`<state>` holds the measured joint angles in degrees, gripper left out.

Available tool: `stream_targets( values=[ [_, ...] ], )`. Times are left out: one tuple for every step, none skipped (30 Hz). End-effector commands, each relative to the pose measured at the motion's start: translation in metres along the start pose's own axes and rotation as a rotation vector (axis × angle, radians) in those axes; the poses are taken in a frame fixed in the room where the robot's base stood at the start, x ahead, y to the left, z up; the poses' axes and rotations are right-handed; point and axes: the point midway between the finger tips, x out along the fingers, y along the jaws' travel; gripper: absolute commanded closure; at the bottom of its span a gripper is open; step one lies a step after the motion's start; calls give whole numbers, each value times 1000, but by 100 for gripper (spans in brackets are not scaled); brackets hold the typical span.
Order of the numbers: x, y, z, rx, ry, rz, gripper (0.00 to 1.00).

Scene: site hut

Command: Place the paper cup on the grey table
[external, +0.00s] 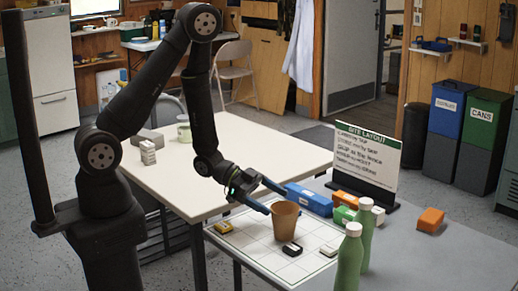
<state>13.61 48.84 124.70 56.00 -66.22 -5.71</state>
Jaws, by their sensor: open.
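The brown paper cup (285,222) looks upright over the white gridded sheet (255,235), which lies on the grey table (400,262). My gripper (276,202) is open, with its blue fingers pointing right toward the cup. One fingertip is near the cup's rim and the other is by its left side. I cannot tell whether either finger touches the cup, or whether the cup's base rests fully on the sheet.
Green bottles (350,262) stand to the right. A blue box (308,198) and a sign (362,155) are behind. The grey table's front right is clear. A white table (245,140) adjoins.

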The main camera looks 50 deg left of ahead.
Motion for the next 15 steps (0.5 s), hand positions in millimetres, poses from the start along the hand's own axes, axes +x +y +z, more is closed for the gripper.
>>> stream_targets(
  values=[
    [2, 0, 0, 0, 0, 1, 4],
    [4, 1, 0, 1, 0, 1, 4],
    [7, 2, 0, 1, 0, 3, 4],
    [10, 3, -1, 2, 0, 4, 4],
    [14, 4, -1, 1, 0, 3, 4],
    [19, 6, -1, 1, 0, 5, 4],
    [23, 7, -1, 2, 0, 5, 4],
    [27, 8, -1, 1, 0, 4, 4],
    [32, 9, -2, 2, 0, 5, 4],
    [35, 9, -2, 2, 0, 4, 4],
    [40, 8, -2, 2, 0, 3, 4],
    [44, 8, -2, 2, 0, 3, 4],
    [47, 8, -2, 3, -1, 2, 4],
    [49, 8, -2, 2, -1, 2, 4],
    [51, 8, -1, 2, -2, 0, 4]
  ],
)
